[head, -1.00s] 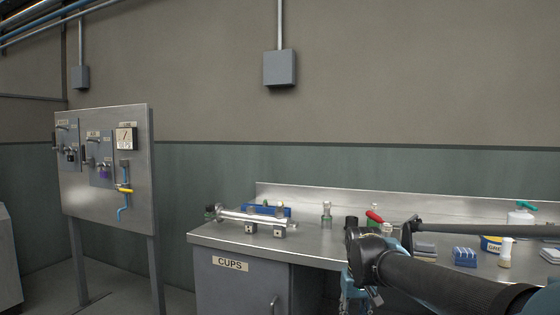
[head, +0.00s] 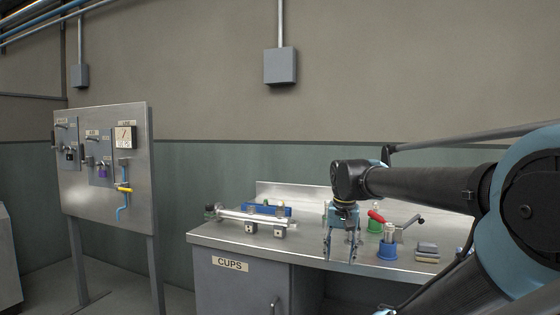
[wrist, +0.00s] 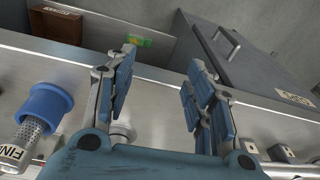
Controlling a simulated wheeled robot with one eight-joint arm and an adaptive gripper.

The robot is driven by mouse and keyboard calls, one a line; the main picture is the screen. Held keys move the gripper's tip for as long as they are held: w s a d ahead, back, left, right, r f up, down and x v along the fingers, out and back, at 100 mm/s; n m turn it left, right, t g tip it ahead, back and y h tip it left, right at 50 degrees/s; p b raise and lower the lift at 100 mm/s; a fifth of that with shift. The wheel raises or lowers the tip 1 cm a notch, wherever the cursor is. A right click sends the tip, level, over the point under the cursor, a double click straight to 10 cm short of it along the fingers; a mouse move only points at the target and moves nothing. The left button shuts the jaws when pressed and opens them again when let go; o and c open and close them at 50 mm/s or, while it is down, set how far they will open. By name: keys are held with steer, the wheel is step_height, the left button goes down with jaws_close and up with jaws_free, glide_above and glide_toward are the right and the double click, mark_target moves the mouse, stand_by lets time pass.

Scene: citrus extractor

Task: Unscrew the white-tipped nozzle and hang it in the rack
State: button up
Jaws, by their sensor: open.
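A metal tube (head: 252,217) lies across two small blocks at the left of the steel bench; its left end has a small dark fitting (head: 210,212). I cannot pick out a white tip on it. A low blue rack (head: 265,209) stands behind the tube, with small pale pieces at it. My gripper (head: 340,257) points down over the front of the bench, right of the tube, open and empty. In the wrist view its fingers (wrist: 160,62) are spread, with the bench edge between them. One tube block (wrist: 283,153) shows at lower right there, apart from the fingers.
A blue holder (head: 388,251) with a perforated metal cylinder, a red handle (head: 376,216) over a green cup (head: 375,227) and grey blocks (head: 427,252) stand right of my gripper. The CUPS cabinet (head: 235,290) is below. My arm hides the right bench.

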steer(key=w+a+r+m, duration=0.2)
steer(key=w+a+r, duration=0.2)
steer(key=w+r, duration=0.35)
steer(key=w+a+r+m, duration=0.35)
steer(key=w+r, duration=0.25)
steer(key=r, duration=0.3)
step_height(320, 180, up, 10)
steer(key=f+m+g, duration=0.1)
steer(key=m+g, duration=0.1)
steer(key=m, duration=0.1)
glide_above(280, 209)
steer(key=w, duration=0.1)
steer(key=f, duration=1.6)
steer(key=shift+w+f, duration=0.2)
steer(key=shift+f, duration=0.2)
jaws_close()
steer(key=shift+n, duration=0.75)
steer(key=shift+n, duration=0.9)
